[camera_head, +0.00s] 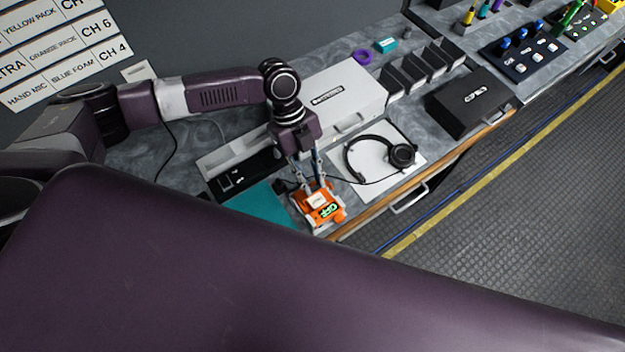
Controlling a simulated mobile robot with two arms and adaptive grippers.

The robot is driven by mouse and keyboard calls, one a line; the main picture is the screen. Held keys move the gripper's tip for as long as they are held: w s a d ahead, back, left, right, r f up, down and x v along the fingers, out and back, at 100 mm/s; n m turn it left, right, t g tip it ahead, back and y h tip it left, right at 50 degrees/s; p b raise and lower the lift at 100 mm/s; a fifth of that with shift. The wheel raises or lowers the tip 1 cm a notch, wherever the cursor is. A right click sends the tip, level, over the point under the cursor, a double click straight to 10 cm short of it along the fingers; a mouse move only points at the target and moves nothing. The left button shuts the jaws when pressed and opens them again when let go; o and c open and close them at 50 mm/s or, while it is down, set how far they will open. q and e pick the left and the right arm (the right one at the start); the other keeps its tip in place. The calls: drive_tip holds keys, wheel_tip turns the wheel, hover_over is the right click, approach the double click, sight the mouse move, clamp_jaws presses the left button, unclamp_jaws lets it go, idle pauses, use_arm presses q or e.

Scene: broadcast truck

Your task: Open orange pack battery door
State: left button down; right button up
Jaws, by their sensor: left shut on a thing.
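The orange pack (331,216) lies near the front edge of the counter, beside a teal mat. It has a pale label and a small display with green characters. My left gripper (308,184) reaches down from above onto the far side of the orange pack and is shut on it. I cannot make out the battery door or whether it is open. My right gripper is not in view.
A headset (382,155) lies on a white sheet right of the pack. Behind stand a white case (345,97), several dark slots and a black box (470,103). The teal mat (256,209) is left of the pack. A drawer handle (410,200) juts from the counter front.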

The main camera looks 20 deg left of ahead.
use_arm(q)
drive_tip(key=w+a+g+h+b, duration=0.1)
drive_tip(key=g+h+b, duration=0.1)
drive_tip(key=b, duration=0.4)
drive_tip(key=w+a+g+h+b, duration=0.1)
drive_tip(key=a+h+b, duration=0.1)
drive_tip(key=b, duration=0.4)
drive_tip(key=w+a+g+h+b, duration=0.1)
drive_tip(key=g+h+b, duration=0.1)
drive_tip(key=b, duration=0.5)
drive_tip(key=shift+w+a+f+g+h, duration=0.25)
drive_tip(key=shift+a+f+g+h, duration=0.1)
drive_tip(key=shift+h, duration=0.15)
drive_tip(key=shift+r, duration=0.1)
drive_tip(key=c, duration=1.8)
unclamp_jaws()
drive_tip(key=shift+o, duration=0.2)
drive_tip(key=shift+v, duration=3.7)
drive_tip(key=shift+r, duration=0.1)
